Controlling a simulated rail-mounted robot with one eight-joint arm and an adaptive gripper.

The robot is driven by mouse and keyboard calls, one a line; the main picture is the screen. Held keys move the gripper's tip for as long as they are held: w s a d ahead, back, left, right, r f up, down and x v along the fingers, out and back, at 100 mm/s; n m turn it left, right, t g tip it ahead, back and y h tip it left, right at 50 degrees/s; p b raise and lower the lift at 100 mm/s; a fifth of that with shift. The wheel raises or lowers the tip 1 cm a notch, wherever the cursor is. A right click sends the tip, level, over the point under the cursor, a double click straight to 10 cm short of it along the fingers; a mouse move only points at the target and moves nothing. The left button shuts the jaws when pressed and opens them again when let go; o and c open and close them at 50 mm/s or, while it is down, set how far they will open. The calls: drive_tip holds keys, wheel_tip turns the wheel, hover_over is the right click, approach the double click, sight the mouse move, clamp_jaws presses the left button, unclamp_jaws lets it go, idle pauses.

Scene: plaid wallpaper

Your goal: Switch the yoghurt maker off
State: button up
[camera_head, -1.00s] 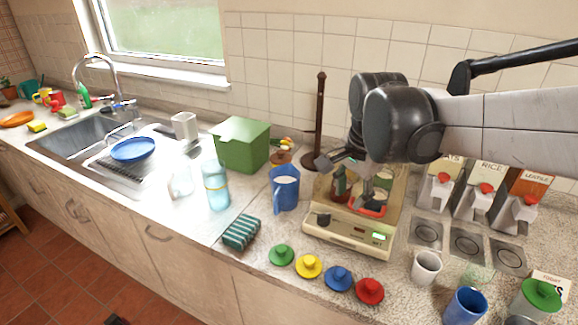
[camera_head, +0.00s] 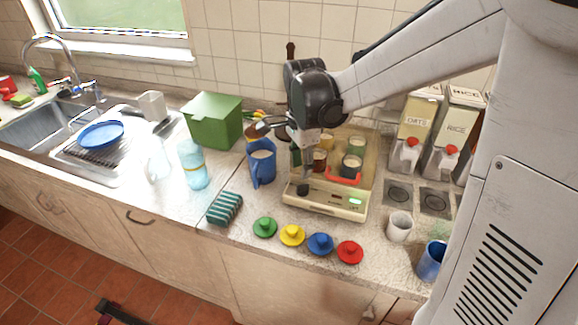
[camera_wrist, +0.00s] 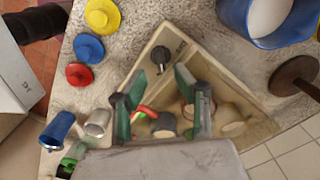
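The yoghurt maker (camera_head: 328,201) is a beige box with an open top and several jars inside. Its front panel has a dark knob at the left and a lit green display (camera_head: 355,201) at the right. In the wrist view the knob (camera_wrist: 160,55) stands on the panel, just beyond the fingertips and roughly between them. My gripper (camera_wrist: 155,88) is open and empty, with green pads on its fingers. In the head view my gripper (camera_head: 304,168) hangs over the left front of the yoghurt maker. Contact with the knob cannot be told.
Green, yellow, blue and red lids (camera_head: 320,244) lie along the counter in front. A blue jug (camera_head: 262,164) stands close to the left, with a striped sponge (camera_head: 224,208) nearer the edge. A white cup (camera_head: 399,227) stands right. A red handle (camera_head: 343,180) shows among the jars.

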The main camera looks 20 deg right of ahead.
sight(300, 186)
wheel_tip(300, 186, down, 7)
drive_tip(key=shift+f, duration=0.1)
idle(0.4)
clamp_jaws()
